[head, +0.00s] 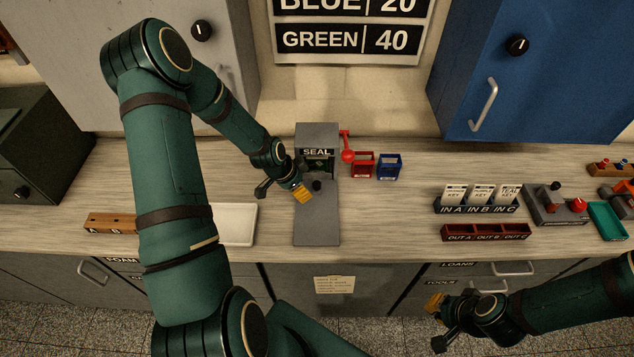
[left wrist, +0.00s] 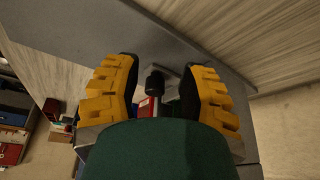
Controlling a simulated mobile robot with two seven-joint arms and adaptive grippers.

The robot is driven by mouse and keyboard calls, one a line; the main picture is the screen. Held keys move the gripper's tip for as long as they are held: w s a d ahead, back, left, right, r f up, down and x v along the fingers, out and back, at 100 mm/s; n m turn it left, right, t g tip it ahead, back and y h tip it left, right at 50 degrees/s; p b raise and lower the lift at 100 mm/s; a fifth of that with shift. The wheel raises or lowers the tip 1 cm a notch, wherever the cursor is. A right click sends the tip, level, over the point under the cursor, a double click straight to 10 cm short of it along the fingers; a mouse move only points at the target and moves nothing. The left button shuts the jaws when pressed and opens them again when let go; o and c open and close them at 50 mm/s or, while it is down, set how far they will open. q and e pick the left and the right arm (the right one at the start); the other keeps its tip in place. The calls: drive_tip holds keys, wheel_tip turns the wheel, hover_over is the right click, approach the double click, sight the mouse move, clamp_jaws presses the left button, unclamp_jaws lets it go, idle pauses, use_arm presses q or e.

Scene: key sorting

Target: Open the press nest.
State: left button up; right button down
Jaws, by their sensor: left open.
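The grey press (head: 317,130) marked SEAL stands on the counter against the back wall, with a red lever (head: 347,153) on its right side. Its flat grey base (head: 317,230) reaches toward the counter's front edge. A black knob (head: 317,186) stands on the base in front of the press mouth. My left gripper (head: 306,192) is just left of the knob. In the left wrist view the knob (left wrist: 155,83) shows between the two yellow-padded fingers, which are apart. The nest itself is not clear behind my gripper. My right gripper (head: 434,322) hangs in front of the counter, far from the press.
A red bin (head: 363,172) and a blue bin (head: 389,173) stand right of the press. A white tray (head: 237,240) lies left of it. Key racks (head: 477,207) and a red OUT tray (head: 450,233) are farther right. The counter between bins and racks is clear.

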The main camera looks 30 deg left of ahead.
sight(317, 183)
use_arm(q)
drive_tip(key=w+d, duration=0.2)
drive_tip(key=w, duration=0.2)
drive_tip(key=shift+w+d, duration=0.25)
drive_tip(key=shift+d, duration=0.15)
drive_tip(key=shift+f, duration=0.6)
clamp_jaws()
